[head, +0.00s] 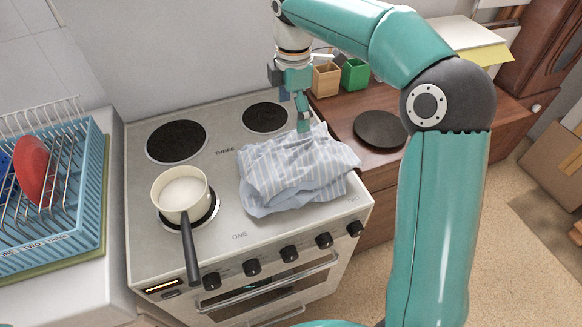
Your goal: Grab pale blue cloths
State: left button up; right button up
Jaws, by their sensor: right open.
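The pale blue striped cloths (290,178) lie in a crumpled heap on the right side of the white stove top, covering the front right burner area. I cannot tell how many cloths are in the heap. My right gripper (302,122) points down at the back edge of the heap, its fingers open. One fingertip overlaps the cloth in the picture; I cannot tell whether it touches. My left gripper is not in view.
A cream saucepan (182,192) stands on the front left burner, its dark handle pointing forward. A blue dish rack (85,215) with a red plate (33,168) is at left.

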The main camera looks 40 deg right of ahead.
aim_at(292, 152)
notch_tip(292, 152, down, 11)
jog(key=shift+w, duration=0.1)
jog(key=shift+w+d+f+p, duration=0.1)
jog(key=shift+f+p, duration=0.2)
jog(key=shift+f, duration=2.35)
jog(key=c, duration=1.3)
jog(key=shift+o, duration=0.2)
jog(key=shift+r, duration=0.2)
